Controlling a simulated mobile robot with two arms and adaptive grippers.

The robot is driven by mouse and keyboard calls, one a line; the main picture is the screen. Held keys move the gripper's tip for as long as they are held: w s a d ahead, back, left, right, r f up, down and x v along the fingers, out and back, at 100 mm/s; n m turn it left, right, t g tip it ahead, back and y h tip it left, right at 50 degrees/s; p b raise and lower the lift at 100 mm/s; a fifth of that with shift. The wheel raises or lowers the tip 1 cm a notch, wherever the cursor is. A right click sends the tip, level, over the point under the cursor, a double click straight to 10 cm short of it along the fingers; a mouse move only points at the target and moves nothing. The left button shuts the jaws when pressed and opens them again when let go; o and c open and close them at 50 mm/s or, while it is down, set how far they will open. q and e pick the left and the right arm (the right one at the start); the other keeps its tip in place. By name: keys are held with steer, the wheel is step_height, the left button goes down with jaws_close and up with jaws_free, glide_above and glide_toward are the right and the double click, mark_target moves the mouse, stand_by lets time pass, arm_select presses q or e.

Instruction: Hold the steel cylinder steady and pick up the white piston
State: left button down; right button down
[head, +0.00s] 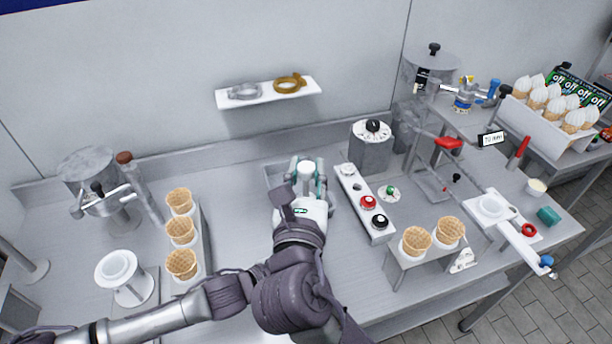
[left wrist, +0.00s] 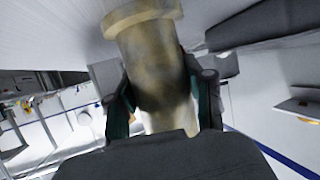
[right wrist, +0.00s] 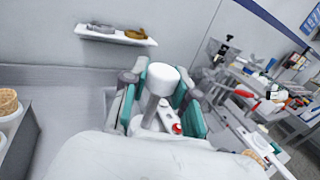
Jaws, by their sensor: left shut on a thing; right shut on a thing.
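In the left wrist view my left gripper (left wrist: 162,92) is shut on the steel cylinder (left wrist: 155,62), a mottled grey-tan tube with a wider rim. Its fingers press on both sides, and my own wrist hides its near end. My left gripper does not show clearly in the head view. My right gripper (head: 306,182) is shut on the white piston (head: 306,168) above a shallow recess in the counter. The right wrist view shows the piston's round white head (right wrist: 163,78) and narrower grey stem between the green-sided fingers. The stem's lower end is hidden.
A control strip (head: 366,202) with coloured knobs stands just right of my right gripper. Waffle cones in a rack (head: 197,240) are at left, and more cones (head: 416,241) stand at right. A wall shelf (head: 268,94) holds two rings. Some counter is clear between.

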arm_select(q)
steer(key=shift+c, duration=1.8)
jaws_free()
steer(key=shift+a, duration=0.1)
steer(key=v, duration=1.2)
